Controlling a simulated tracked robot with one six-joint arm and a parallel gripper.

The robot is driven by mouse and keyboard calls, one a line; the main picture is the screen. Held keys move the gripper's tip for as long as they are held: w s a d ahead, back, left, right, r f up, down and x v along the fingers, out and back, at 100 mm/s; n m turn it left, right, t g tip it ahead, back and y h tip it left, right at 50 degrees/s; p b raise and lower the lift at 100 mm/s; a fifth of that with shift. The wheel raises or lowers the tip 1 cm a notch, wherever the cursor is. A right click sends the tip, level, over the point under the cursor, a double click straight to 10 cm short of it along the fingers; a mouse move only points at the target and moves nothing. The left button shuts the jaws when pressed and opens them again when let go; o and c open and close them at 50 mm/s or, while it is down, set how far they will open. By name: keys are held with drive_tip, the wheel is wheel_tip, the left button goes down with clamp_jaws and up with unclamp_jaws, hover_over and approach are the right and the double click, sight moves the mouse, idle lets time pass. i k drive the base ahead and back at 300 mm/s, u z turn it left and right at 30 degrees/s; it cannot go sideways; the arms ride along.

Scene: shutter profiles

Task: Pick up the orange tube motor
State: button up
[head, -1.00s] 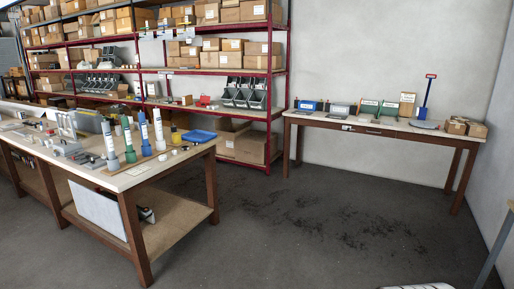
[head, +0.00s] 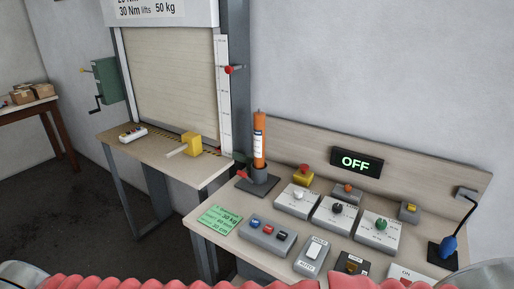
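The orange tube motor (head: 260,138) stands upright in the head view, left of the middle. It is a slim orange cylinder with a white label and a dark tip. Its lower end sits in a dark holder (head: 258,182) at the back left of a wooden control bench (head: 213,247). I cannot see a clear gripper or fingertips. Red ridged parts with grey rounded ends run along the bottom edge; they look like mine, but I cannot tell which part.
Switch boxes (head: 337,220), a green card (head: 220,219) and a blue-tipped cable (head: 448,246) are on the bench. An OFF display (head: 356,162) is on its backboard. A shutter rig (head: 172,80) with a yellow block (head: 192,144) stands to the left. Dark floor (head: 70,215) is clear at left.

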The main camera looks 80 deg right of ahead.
sight(259, 117)
drive_tip(key=z, duration=2.7)
drive_tip(key=k, duration=0.5)
drive_tip(key=z, duration=0.2)
drive_tip(key=i, duration=0.5)
